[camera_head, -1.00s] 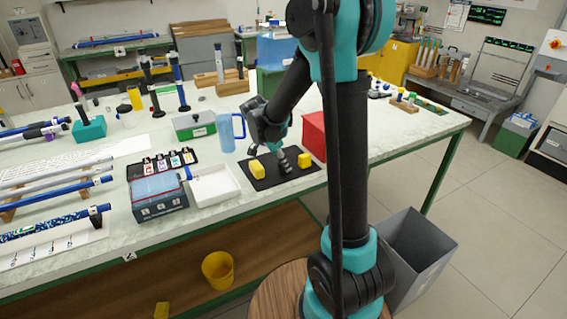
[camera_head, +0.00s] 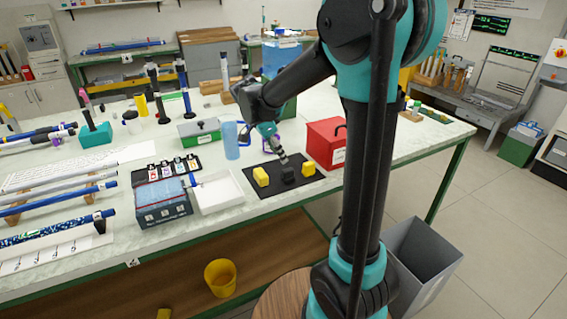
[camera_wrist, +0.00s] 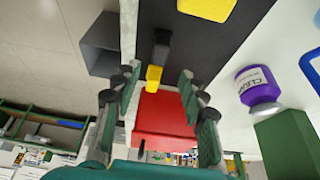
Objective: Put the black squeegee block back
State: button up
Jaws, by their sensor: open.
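The black squeegee block (camera_head: 287,174) stands on the black mat (camera_head: 258,187), between two yellow blocks (camera_head: 261,177) (camera_head: 308,169). My gripper (camera_head: 279,153) is above the black block, open and empty, with its tips apart from it. In the wrist view the black block (camera_wrist: 161,46) shows beyond and between the spread fingers (camera_wrist: 159,74). One yellow block (camera_wrist: 154,77) sits just past the tips there, and the other yellow block (camera_wrist: 207,8) is at the top edge.
A red box (camera_head: 328,142) stands right of the mat, and a white tray (camera_head: 219,194) left of it. A blue jug (camera_head: 231,141) is behind. A grey bin (camera_head: 421,262) stands on the floor.

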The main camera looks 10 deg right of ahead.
jog(key=s+d+f+n+t+y, duration=0.1)
jog(key=s+d+f+n, duration=0.1)
jog(key=s, duration=0.5)
jog(key=s+d+f+n+t+y, duration=0.1)
jog(key=s+d+f+n+y, duration=0.1)
jog(key=s+f+n, duration=0.3)
jog(key=s+d+f+n+y, duration=0.1)
jog(key=s+d+f+n, duration=0.2)
jog(key=s+n, duration=0.4)
jog(key=shift+s+d+f+t, duration=0.35)
jog(key=shift+s+f, duration=0.25)
jog(key=shift+s, duration=0.3)
